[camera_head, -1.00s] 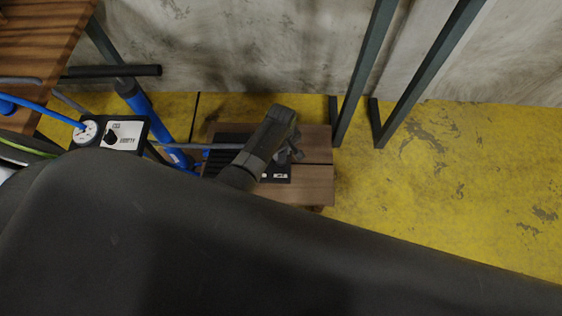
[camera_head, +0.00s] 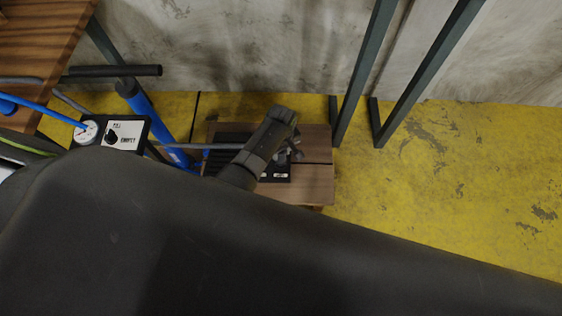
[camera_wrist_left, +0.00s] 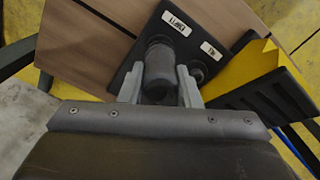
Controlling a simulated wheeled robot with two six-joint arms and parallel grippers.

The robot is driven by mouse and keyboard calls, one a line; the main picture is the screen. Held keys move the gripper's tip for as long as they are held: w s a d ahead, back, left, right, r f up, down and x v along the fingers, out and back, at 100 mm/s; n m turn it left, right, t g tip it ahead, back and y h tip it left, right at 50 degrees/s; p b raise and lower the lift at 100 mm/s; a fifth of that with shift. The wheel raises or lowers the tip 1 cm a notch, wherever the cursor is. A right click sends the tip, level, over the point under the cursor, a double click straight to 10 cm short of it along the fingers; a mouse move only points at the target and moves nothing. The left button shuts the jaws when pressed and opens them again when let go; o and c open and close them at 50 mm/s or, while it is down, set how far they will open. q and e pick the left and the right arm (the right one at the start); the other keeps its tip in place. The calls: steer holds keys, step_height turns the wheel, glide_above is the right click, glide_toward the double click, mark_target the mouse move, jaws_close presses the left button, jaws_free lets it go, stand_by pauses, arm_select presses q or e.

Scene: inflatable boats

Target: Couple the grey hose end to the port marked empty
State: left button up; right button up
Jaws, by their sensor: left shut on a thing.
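My left gripper (camera_wrist_left: 160,74) is shut on the dark grey hose end (camera_wrist_left: 158,66), which stands between its two fingers. The hose end is over a round port beside the EMPTY label (camera_wrist_left: 177,22) on a black plate (camera_wrist_left: 128,70). I cannot tell whether the hose end is seated in that port or just above it. The FILL label (camera_wrist_left: 211,50) is to the right, with another port (camera_wrist_left: 198,70) below it, close to the right finger. My right gripper is not in view.
The plate lies on a low wooden stand (camera_head: 318,184). A yellow and black ribbed pump part (camera_wrist_left: 262,100) is close on the right in the wrist view. A box with a knob (camera_head: 124,134), blue tubes and a wooden table (camera_head: 40,35) are at left. Metal posts (camera_head: 365,70) rise behind.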

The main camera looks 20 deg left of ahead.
arm_select(q)
steer(key=shift+f+b, duration=0.5)
steer(key=shift+f, duration=0.25)
stand_by(0.3)
steer(key=o, duration=1.1)
